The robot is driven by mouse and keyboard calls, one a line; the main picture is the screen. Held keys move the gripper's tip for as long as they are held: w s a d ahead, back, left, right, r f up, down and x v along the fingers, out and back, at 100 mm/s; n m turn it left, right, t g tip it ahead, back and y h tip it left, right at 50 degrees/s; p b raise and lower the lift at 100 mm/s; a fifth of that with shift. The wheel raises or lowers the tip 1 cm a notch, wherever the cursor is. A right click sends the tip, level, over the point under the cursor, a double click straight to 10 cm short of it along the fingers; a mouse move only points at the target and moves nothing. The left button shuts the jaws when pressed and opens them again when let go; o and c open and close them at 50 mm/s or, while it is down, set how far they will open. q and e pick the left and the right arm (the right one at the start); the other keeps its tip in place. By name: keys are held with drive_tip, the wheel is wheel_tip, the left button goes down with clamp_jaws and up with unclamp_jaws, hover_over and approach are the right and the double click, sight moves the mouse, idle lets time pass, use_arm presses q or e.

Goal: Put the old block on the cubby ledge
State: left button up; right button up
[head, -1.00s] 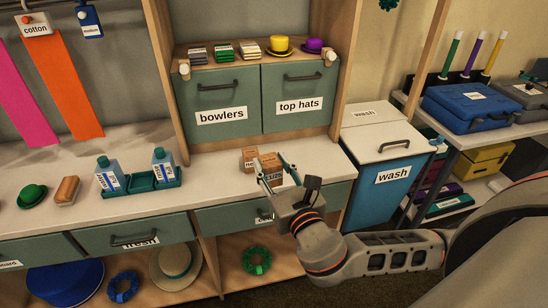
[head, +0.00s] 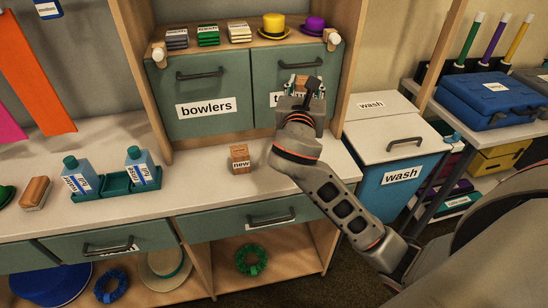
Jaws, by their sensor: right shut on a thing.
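A wooden block (head: 300,87) is in my right gripper (head: 302,84), which is shut on it in front of the green "top hats" door, below the cubby ledge (head: 262,44). My gripper hides much of this block and I cannot read its label. A second wooden block (head: 240,159), labelled "new", sits on the white counter below. The ledge runs above the two green doors. My left gripper is not in view.
The ledge holds folded cloths (head: 208,36), a yellow hat (head: 273,26) and a purple hat (head: 313,25). Bottles in a green tray (head: 115,184) and a brush (head: 35,192) stand on the counter at left. A wash bin (head: 400,174) stands at right.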

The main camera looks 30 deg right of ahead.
wheel_tip(320, 180, down, 20)
drive_tip(key=b, duration=0.5)
drive_tip(key=shift+r, duration=0.25)
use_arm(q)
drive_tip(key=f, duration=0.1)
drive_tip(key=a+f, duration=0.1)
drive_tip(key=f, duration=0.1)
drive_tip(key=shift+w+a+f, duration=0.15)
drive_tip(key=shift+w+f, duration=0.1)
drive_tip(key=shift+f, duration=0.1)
use_arm(e)
drive_tip(key=shift+r, duration=0.1)
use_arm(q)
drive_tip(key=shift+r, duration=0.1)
use_arm(e)
drive_tip(key=shift+f, duration=0.2)
drive_tip(key=o, duration=1.1)
drive_tip(key=shift+r, duration=0.1)
